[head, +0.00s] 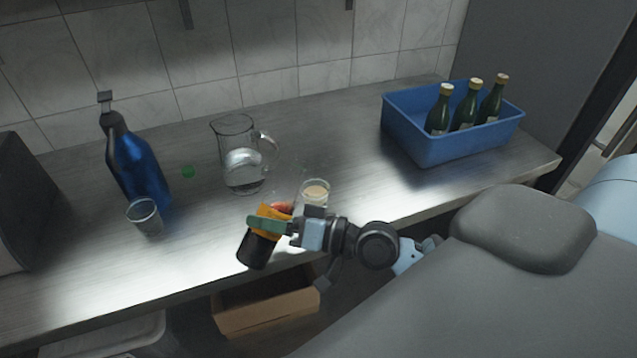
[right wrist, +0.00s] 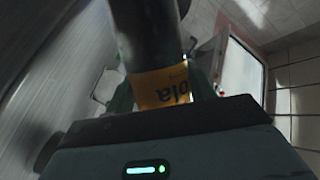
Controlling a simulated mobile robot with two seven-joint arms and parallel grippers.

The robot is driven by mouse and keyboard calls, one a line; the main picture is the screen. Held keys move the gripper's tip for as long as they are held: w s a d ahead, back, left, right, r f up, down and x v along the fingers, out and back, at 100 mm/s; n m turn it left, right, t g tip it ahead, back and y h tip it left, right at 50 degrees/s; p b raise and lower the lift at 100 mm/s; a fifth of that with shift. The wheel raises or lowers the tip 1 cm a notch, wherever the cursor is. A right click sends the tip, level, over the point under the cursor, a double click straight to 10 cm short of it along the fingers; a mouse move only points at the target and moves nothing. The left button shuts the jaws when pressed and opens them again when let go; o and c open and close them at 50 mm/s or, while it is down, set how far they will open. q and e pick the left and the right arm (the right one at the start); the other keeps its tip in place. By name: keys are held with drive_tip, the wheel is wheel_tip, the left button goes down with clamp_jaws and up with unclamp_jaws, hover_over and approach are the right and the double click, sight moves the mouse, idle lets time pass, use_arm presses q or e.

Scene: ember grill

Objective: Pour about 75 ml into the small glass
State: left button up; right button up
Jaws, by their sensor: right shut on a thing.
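My right gripper (head: 270,226) is shut on a dark bottle (head: 257,250) with an orange label, held tilted near the counter's front edge. I cannot tell whether liquid is flowing. A second, greyish tumbler (head: 144,216) stands at the left. My left gripper is not in view.
A clear jug (head: 238,158) stands behind the held bottle. A blue crate (head: 440,152) with green bottles is at the right. An open cardboard box (head: 268,312) sits below the counter.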

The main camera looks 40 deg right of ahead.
sight(294, 208)
drive_tip(key=n, duration=0.1)
drive_tip(key=r+n+p, duration=0.1)
drive_tip(key=d+p, duration=0.1)
drive_tip(key=shift+w+d+r+n+g+h, duration=0.1)
drive_tip(key=shift+w+r+n+g+h, duration=0.2)
drive_tip(key=shift+r+n+h, duration=0.1)
drive_tip(key=shift+r+n+h+p, duration=0.1)
drive_tip(key=shift+n+h+p, duration=0.25)
drive_tip(key=shift+p, duration=0.25)
drive_tip(key=shift+w+d+f+n+g+h, duration=0.15)
drive_tip(key=shift+d+n+h, duration=0.1)
drive_tip(key=shift+n, duration=0.3)
drive_tip(key=shift+s+d+f+n+g+h, duration=0.1)
drive_tip(key=shift+d+n+g+h, duration=0.1)
drive_tip(key=shift+n, duration=0.3)
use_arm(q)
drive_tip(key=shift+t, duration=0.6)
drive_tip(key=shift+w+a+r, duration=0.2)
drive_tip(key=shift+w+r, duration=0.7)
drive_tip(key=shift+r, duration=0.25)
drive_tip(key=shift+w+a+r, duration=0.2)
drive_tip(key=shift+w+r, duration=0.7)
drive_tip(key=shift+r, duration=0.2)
use_arm(e)
drive_tip(key=shift+w+d+f+n+h, duration=0.15)
drive_tip(key=shift+n+h, duration=0.1)
drive_tip(key=shift+n, duration=0.3)
drive_tip(key=shift+d+r+n+h, duration=0.15)
drive_tip(key=shift+n+h, duration=0.1)
drive_tip(key=shift+n, duration=0.3)
